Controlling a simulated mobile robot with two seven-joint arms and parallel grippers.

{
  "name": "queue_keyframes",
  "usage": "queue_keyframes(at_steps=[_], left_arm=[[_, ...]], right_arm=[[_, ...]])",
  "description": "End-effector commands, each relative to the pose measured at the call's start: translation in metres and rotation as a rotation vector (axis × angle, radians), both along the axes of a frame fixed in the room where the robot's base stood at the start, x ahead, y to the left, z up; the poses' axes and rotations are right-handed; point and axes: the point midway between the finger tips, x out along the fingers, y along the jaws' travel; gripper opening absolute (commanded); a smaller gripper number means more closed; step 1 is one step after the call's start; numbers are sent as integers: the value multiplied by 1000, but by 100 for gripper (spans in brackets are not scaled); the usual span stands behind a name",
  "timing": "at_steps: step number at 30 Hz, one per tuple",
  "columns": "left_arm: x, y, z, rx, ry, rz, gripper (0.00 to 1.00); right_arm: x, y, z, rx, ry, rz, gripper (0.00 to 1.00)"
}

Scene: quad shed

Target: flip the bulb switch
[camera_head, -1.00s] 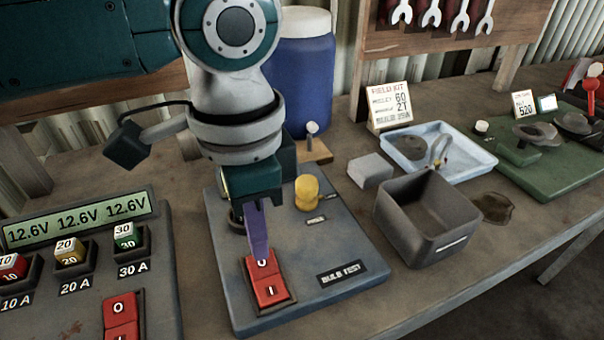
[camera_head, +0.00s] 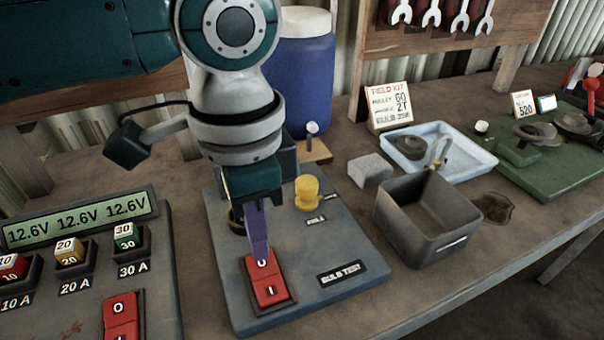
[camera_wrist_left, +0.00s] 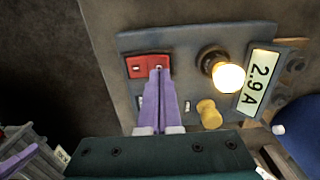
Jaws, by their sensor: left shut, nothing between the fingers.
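The bulb switch (camera_head: 268,284) is a red rocker marked O and I, set on the grey bulb test board (camera_head: 358,295). My left gripper (camera_head: 260,256) is shut and empty, its purple fingertips at the O end of the rocker and seemingly touching it. In the left wrist view the fingers (camera_wrist_left: 157,80) reach the end of the red rocker (camera_wrist_left: 136,67). The bulb (camera_wrist_left: 229,77) glows bright there, beside a display (camera_wrist_left: 257,84) reading 2.9 A. In the head view my arm mostly hides the bulb and display.
A yellow knob (camera_head: 307,193) stands on the board close to my gripper. A panel with another red rocker (camera_head: 121,315) and fuses lies left. A grey bin (camera_head: 425,220), a light block (camera_head: 370,170) and a blue tray (camera_head: 470,160) are right. A blue drum (camera_head: 305,80) stands behind.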

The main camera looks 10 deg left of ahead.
Motion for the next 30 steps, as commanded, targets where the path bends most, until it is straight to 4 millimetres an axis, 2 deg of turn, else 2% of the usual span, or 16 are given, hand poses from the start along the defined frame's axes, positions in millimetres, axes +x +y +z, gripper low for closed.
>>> queue_keyframes(at_steps=[30], left_arm=[[0,0,-11,-1,0,0,0]], right_arm=[[0,0,-6,0,0,0,0]])
